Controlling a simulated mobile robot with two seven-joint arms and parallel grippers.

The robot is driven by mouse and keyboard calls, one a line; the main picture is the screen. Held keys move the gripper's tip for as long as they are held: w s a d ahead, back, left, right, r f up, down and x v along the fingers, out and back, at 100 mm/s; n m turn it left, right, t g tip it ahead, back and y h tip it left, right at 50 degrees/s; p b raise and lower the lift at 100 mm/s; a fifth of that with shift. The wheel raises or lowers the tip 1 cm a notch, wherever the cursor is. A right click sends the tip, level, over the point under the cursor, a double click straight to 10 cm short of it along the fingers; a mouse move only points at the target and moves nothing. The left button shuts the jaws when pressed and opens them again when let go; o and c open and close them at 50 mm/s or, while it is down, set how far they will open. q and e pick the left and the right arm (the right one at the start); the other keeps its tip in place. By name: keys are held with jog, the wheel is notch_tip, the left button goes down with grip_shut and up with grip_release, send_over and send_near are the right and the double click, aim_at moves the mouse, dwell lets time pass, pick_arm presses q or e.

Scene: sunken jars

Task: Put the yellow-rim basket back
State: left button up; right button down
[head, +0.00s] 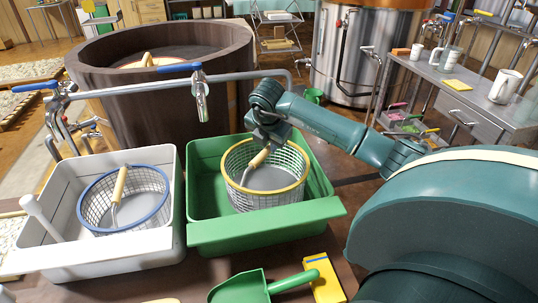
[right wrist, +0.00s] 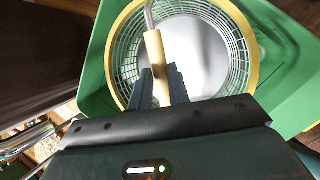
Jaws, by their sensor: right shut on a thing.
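The yellow-rim basket (head: 285,203) is a light mesh basket with a yellow rim and a wooden handle grip. It sits inside the green basin (head: 205,170) in the head view, and it also shows in the right wrist view (right wrist: 228,55). The handle leans across the basket opening. Whether the basket touches the basin floor is hard to tell. My left gripper is not in view.
A white basin (head: 170,200) at left holds a blue-rim basket (head: 97,213) and a white rod (head: 40,216). A tap (head: 201,100) on a pipe stands behind. A green scoop (head: 240,288) and yellow box (head: 326,280) lie in front. A wooden tub (head: 150,105) stands behind.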

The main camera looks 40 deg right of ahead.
aim_at(269, 152)
jog(key=shift+f, duration=1.9)
jog(key=c, duration=1.3)
grip_release()
jog(key=shift+r, duration=0.1)
